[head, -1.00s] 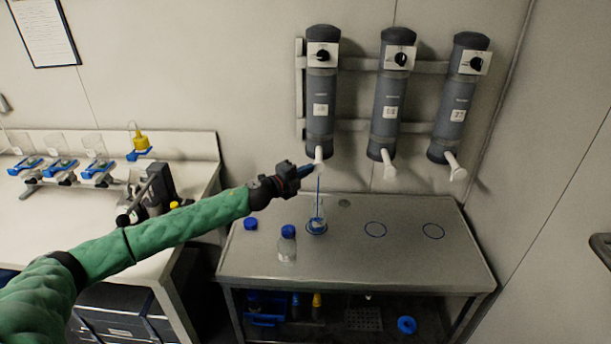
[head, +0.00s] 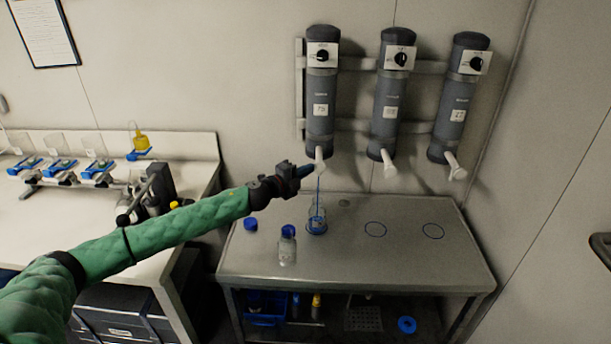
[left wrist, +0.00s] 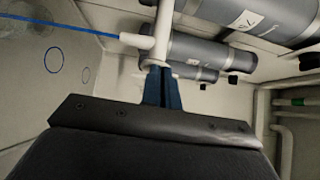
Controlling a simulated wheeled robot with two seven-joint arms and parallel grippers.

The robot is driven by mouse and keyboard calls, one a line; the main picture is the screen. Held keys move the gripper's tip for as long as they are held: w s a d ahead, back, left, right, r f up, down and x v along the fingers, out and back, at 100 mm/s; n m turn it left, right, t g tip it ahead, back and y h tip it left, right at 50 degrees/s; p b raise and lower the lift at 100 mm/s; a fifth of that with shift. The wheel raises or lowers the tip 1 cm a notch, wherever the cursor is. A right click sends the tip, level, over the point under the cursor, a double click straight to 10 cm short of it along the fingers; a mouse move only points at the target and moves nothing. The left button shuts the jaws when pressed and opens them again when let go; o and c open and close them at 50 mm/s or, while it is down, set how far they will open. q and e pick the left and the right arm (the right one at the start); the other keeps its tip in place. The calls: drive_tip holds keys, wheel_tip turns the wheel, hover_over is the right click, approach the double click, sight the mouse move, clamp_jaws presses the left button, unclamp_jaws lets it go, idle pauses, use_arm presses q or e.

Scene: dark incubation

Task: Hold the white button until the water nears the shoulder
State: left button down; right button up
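The left dispenser (head: 320,95) hangs on the wall, its white spout at the bottom. My left gripper (head: 303,170) is beside this spout. In the left wrist view its blue fingers (left wrist: 162,88) are together, tips against the white button (left wrist: 155,63) by the spout; the exact contact is partly hidden. A thin blue stream of water (head: 318,188) falls from the spout into an open clear bottle (head: 317,212) on the bench below. Blue water shows in the bottle, apparently below the shoulder; the exact level is hard to read. My right gripper is not in view.
Two more dispensers (head: 392,100) hang to the right, over empty blue rings (head: 375,229) on the grey bench (head: 400,265). A blue-capped bottle (head: 287,247) and a loose blue cap (head: 250,224) are at the bench's left. A white counter (head: 60,225) stands further left.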

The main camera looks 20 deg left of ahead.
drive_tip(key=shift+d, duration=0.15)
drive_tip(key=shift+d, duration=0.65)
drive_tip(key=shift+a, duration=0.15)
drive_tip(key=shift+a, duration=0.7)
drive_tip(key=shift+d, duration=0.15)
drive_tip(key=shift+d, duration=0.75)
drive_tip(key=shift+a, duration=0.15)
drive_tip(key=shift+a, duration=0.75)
